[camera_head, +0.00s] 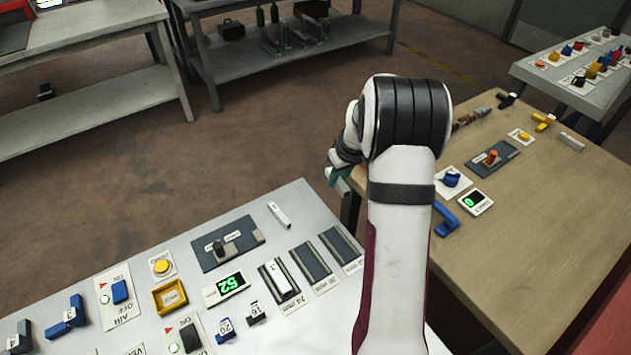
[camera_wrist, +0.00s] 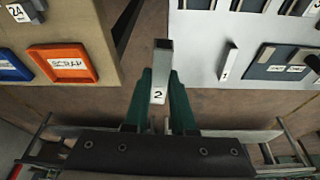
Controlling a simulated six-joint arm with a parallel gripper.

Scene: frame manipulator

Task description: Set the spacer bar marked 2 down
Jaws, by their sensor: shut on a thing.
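My gripper (camera_wrist: 159,88) has green fingers and is shut on the spacer bar marked 2 (camera_wrist: 161,60), a grey bar with a white label between the fingertips. In the head view my gripper (camera_head: 341,179) shows small beyond my arm, near the far edge of the grey bench, partly hidden by my wrist. In the wrist view the bar is seen over the floor gap between the two benches, apart from any surface. A similar bar marked 1 (camera_wrist: 229,62) lies on the grey bench; it also shows in the head view (camera_head: 279,215).
The grey bench (camera_head: 180,235) carries a dark plate (camera_head: 228,243), dark slots (camera_head: 311,261), a green display (camera_head: 226,288) and a yellow tray (camera_head: 169,297). The wooden bench (camera_head: 520,240) stands right. The wrist view shows an orange SCRAP tray (camera_wrist: 60,64).

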